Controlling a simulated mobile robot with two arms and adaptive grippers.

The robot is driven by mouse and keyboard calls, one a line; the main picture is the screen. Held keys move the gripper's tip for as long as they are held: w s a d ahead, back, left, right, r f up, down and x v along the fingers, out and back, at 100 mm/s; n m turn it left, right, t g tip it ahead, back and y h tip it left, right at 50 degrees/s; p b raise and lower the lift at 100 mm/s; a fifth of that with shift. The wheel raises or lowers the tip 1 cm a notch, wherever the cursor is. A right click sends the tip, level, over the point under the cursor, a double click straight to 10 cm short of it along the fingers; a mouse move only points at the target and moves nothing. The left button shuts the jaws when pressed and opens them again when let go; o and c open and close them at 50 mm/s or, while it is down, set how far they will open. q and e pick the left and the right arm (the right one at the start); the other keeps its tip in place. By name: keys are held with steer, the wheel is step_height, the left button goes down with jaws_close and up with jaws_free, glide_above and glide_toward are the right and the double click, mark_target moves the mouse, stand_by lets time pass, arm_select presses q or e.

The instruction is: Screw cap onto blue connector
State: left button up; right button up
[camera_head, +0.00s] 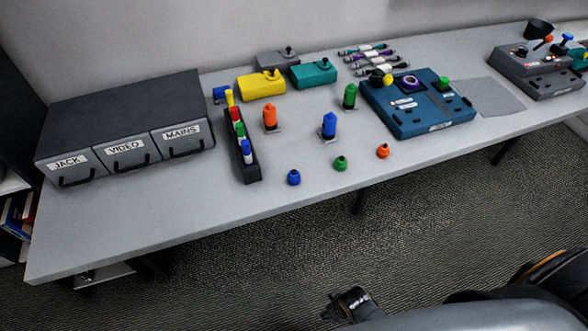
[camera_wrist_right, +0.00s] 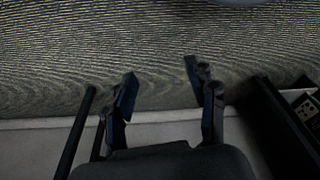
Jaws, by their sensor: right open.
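The blue connector (camera_head: 329,126) stands upright on a small base in the middle of the table. A blue cap (camera_head: 294,177) sits apart from it, near the table's front edge. My right gripper (camera_head: 345,304) is low in the head view, in front of the table and away from both. In the right wrist view its two fingers (camera_wrist_right: 165,95) are spread, with only floor visible between them. My left gripper is not in view.
An orange connector (camera_head: 270,117) and a green connector (camera_head: 349,97) flank the blue one. A green cap (camera_head: 340,163) and an orange cap (camera_head: 383,151) lie nearby. A black rack (camera_head: 252,167) stands left; a blue device (camera_head: 440,122) stands right. The table's front left (camera_head: 130,225) is clear.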

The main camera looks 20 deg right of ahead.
steer(key=w+a+r+n+y+p, duration=0.1)
steer(key=w+a+r+n, duration=0.2)
steer(key=r, duration=0.9)
steer(key=w+a+r+n+t+y+p, duration=0.15)
steer(key=w+a+r, duration=0.3)
steer(key=r, duration=0.65)
steer(key=w+a+r+n+g+p, duration=0.15)
steer(key=w+r, duration=0.35)
steer(key=r, duration=0.7)
step_height(320, 180, up, 18)
steer(key=r+n+g+h, duration=0.1)
steer(key=n+g+h, duration=0.15)
steer(key=n, duration=1.05)
glide_above(292, 174)
steer(key=shift+w+f+h+p, duration=0.1)
steer(key=shift+f+h+p, duration=0.2)
steer(key=shift+p, duration=0.05)
step_height(292, 174, down, 9)
steer(key=shift+r+p, duration=0.2)
steer(key=shift+p, duration=0.35)
